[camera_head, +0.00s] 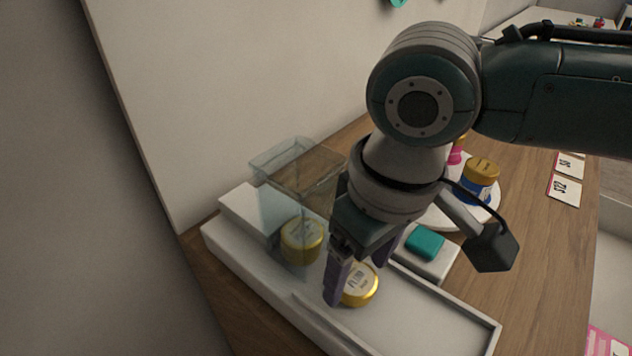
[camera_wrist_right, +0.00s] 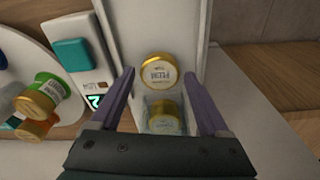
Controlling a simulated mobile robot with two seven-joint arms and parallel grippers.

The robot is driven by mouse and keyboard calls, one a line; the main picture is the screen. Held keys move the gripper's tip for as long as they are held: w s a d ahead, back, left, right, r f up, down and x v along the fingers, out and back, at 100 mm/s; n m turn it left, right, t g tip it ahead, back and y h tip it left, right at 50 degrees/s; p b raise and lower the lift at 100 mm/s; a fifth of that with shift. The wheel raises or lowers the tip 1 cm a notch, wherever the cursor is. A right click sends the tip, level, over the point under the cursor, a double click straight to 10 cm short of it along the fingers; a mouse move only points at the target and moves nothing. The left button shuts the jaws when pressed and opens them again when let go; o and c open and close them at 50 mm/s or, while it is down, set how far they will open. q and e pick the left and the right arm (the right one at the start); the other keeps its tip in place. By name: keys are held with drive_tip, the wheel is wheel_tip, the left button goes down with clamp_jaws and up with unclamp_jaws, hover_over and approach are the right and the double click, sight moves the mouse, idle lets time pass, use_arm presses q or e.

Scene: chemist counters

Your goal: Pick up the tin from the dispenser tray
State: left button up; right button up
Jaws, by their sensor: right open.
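A round gold tin with a pale label (camera_head: 361,286) lies flat in the white dispenser tray (camera_head: 440,318), in front of the clear dispenser (camera_head: 280,205). A second gold tin (camera_head: 301,240) shows inside the clear dispenser. My right gripper (camera_head: 358,278) points down over the tray and is open, with one purple finger partly in front of the first tin. In the right wrist view the first tin (camera_wrist_right: 159,71) lies between the line of the open fingertips (camera_wrist_right: 159,76), with nothing held. The second tin (camera_wrist_right: 164,118) shows nearer my palm. My left gripper is not in view.
A white device with a teal button (camera_head: 425,242) stands beside the tray. Behind it is a round white stand (camera_head: 487,212) with a blue, gold-lidded jar (camera_head: 479,180). Price cards (camera_head: 565,190) lie on the wooden counter. A wall rises behind the dispenser.

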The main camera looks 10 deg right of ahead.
drive_tip(key=shift+f, duration=0.5)
drive_tip(key=c, duration=1.1)
drive_tip(key=shift+r, duration=0.1)
